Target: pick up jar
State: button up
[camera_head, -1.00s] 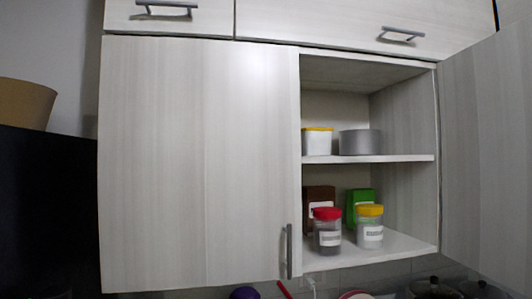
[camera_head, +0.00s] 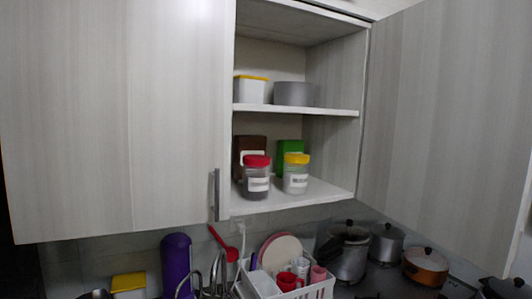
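Two jars stand upright on the lower shelf of the open cupboard. The red-lidded jar (camera_head: 257,178) has dark contents and a white label. The yellow-lidded jar (camera_head: 296,174) stands to its right, with pale or clear contents and a white label. Both are near the shelf's front edge, with a small gap between them. My gripper is not in view.
A brown box (camera_head: 241,150) and a green box (camera_head: 290,151) stand behind the jars. The left cupboard door (camera_head: 120,120) is shut; the right door (camera_head: 450,120) is swung open. Below are a dish rack (camera_head: 318,291) and several pots, including an orange one (camera_head: 426,264).

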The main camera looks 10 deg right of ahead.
aim_at(295, 176)
jog(key=z, duration=0.6)
jog(key=i, duration=0.9)
jog(key=z, duration=0.5)
jog(key=i, duration=0.95)
jog(key=u, duration=0.45)
